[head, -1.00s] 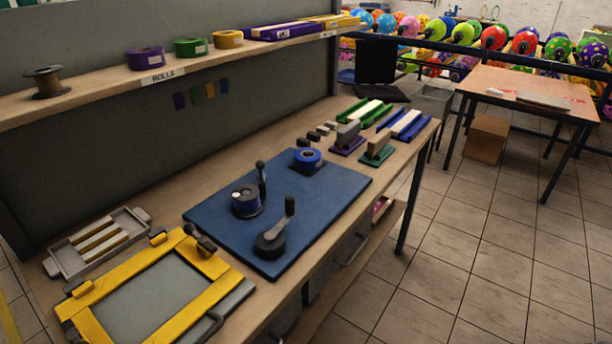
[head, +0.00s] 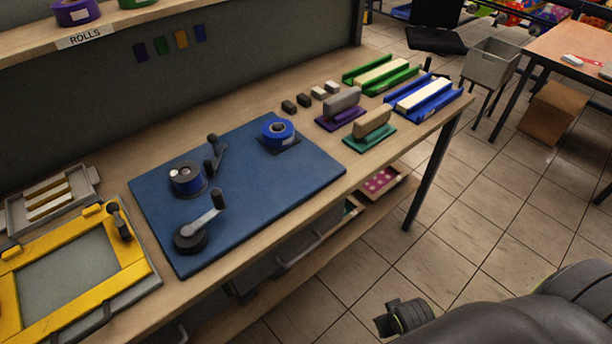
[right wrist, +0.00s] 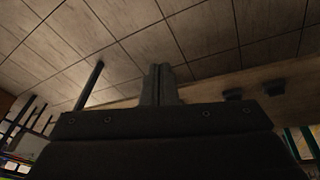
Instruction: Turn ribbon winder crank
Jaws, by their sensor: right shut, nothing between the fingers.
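The ribbon winder crank (head: 205,221) is a grey arm on a dark round hub, with an upright dark handle at its far end. It sits near the front edge of a blue board (head: 245,200) on the workbench. Another blue roll (head: 278,131) sits at the board's back right. My right gripper (right wrist: 160,72) is shut and empty in the right wrist view, over tiled floor. It is well apart from the crank. My left gripper is out of view.
A yellow frame (head: 128,250) lies left of the board. Purple (head: 341,118) and green (head: 370,138) stamp-like blocks stand to its right. A shelf (head: 130,35) overhangs the bench's back. Floor in front of the bench is clear.

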